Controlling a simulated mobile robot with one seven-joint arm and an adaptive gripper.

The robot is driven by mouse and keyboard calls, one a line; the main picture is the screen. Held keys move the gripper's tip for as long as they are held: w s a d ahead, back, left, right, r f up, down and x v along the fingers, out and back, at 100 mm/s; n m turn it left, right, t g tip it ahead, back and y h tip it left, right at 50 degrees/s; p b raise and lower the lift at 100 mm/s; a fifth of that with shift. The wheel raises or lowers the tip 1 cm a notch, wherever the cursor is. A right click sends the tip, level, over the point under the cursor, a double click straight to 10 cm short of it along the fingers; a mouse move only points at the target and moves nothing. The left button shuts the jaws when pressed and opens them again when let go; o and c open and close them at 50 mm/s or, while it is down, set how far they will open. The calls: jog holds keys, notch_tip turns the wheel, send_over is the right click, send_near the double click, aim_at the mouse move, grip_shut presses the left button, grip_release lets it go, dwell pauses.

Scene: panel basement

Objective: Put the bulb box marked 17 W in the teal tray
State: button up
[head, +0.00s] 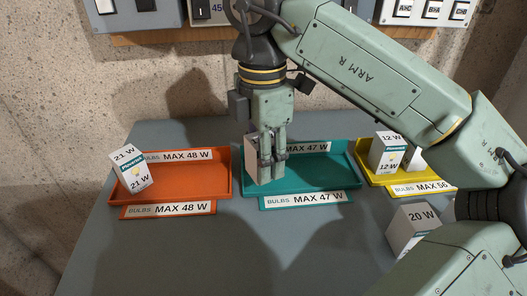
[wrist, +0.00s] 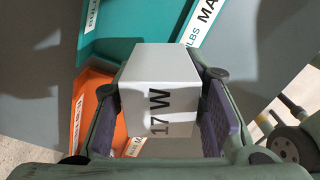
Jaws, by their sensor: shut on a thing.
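My gripper (head: 270,150) is shut on the white bulb box marked 17 W (wrist: 158,90), whose marking reads clearly between the two fingers in the wrist view. In the head view the box (head: 252,158) shows partly behind the fingers, at the left part of the teal tray (head: 325,176). The teal tray is labelled MAX 47 W. The box looks upright and over or inside the tray's left end; I cannot tell if it touches the tray floor. The tray also shows in the wrist view (wrist: 130,22).
An orange tray (head: 195,183) marked MAX 48 W stands left, with a tilted 21 W box (head: 130,170) at its left end. A yellow tray (head: 375,178) at the right holds a 12 W box (head: 387,152) and another white box. A 20 W box (head: 410,228) stands on the table in front.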

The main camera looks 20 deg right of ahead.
jog(key=shift+w+d, duration=0.25)
jog(key=shift+w, duration=0.4)
jog(key=shift+w+d, duration=0.2)
jog(key=shift+w, duration=0.4)
jog(key=shift+w+d+f+p, duration=0.1)
jog(key=shift+w+d+p, duration=0.1)
jog(key=shift+w+p, duration=0.3)
notch_tip(320, 180, down, 3)
jog(key=shift+s+r+p, duration=0.1)
jog(key=shift+p, duration=0.3)
jog(key=shift+f, duration=0.45)
jog(key=shift+f, duration=0.15)
jog(key=o, duration=0.9)
jog(key=shift+c, duration=0.2)
notch_tip(320, 180, up, 12)
jog(key=p, duration=0.7)
jog(key=shift+r, duration=0.2)
